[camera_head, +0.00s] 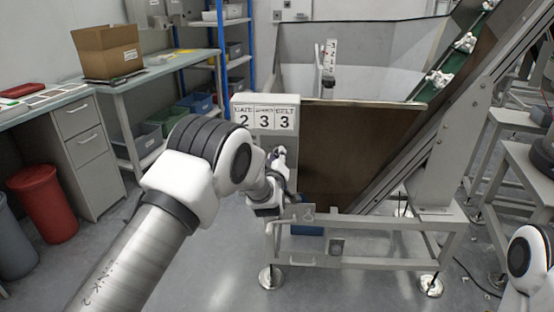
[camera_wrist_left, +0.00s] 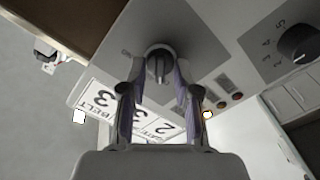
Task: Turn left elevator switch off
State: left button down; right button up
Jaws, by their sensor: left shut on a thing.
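The elevator switch is a dark round knob (camera_wrist_left: 159,64) with a light pointer bar, on a grey control panel (camera_wrist_left: 205,45) in the left wrist view. My left gripper (camera_wrist_left: 160,82) has a finger on each side of this knob and is shut on it. In the head view my left gripper (camera_head: 283,178) is at the control box (camera_head: 243,118) at the left end of the elevator. My arm hides the panel face there, so the knob does not show. My right gripper is out of view.
A display reading 2 3 3 (camera_head: 265,118) tops the box. Another dial (camera_wrist_left: 298,43) and small round buttons (camera_wrist_left: 222,104) are near the knob. The steel frame (camera_head: 360,226) of the elevator is close below my gripper. Open floor (camera_head: 225,265) lies in front.

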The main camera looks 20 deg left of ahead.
pick_arm(q)
jog(key=shift+n, duration=0.6)
jog(key=c, duration=0.9)
grip_release()
jog(key=v, duration=1.2)
